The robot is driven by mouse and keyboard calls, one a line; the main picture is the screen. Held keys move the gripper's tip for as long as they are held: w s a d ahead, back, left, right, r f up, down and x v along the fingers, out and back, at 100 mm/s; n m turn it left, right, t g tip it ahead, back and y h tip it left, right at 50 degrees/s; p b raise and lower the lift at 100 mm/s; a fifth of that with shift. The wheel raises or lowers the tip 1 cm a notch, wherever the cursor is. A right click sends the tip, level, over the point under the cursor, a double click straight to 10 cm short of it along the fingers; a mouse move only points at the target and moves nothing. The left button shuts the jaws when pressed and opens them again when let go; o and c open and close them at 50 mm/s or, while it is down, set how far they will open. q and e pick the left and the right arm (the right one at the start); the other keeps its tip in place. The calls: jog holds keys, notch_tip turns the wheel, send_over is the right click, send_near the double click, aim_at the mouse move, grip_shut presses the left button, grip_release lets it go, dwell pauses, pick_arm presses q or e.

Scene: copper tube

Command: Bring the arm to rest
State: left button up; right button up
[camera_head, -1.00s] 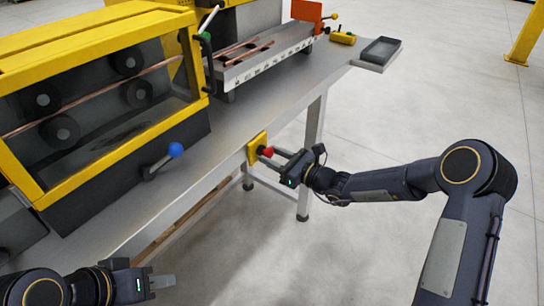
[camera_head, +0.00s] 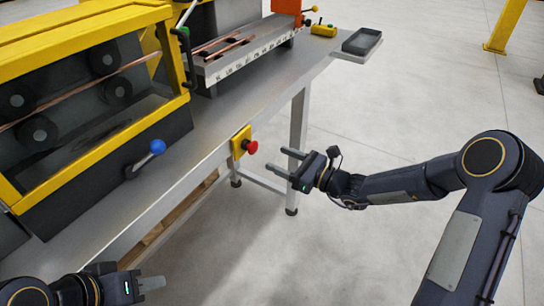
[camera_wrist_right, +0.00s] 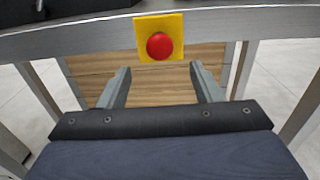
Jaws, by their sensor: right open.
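My right gripper (camera_head: 293,166) is open and empty in the head view, in the air in front of the bench's edge. Its two fingers point left toward a red push button (camera_head: 250,147) on a yellow plate (camera_head: 238,140), with a gap between. In the right wrist view, the open fingers (camera_wrist_right: 160,88) show below the red button (camera_wrist_right: 160,46) and its yellow plate (camera_wrist_right: 175,22). My left gripper (camera_head: 152,284) is at the bottom left of the head view. Its finger tips show from the side, so its opening is unclear.

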jog(key=shift+s+d, duration=0.1)
jog(key=shift+d, duration=0.05)
dwell(0.3)
jog(key=s+d+r+n+g+h+p, duration=0.1)
jog(key=s+r+n+g, duration=0.2)
jog(key=s+r+n, duration=0.35)
jog(key=s+r+n+g+h+p, duration=0.1)
jog(key=s+r+n+g, duration=0.25)
jog(key=s+n, duration=0.6)
jog(key=s+d+f+n+h, duration=0.1)
jog(key=s+d+n+h, duration=0.2)
jog(key=s+d, duration=0.3)
jog(key=s+d+f+n+t+h+p, duration=0.1)
jog(key=s+d+n+h, duration=0.3)
jog(key=s, duration=0.6)
jog(key=shift+s+d+f+n+h, duration=0.3)
jog(key=shift+d+f+h, duration=0.35)
jog(key=shift+d+h, duration=0.3)
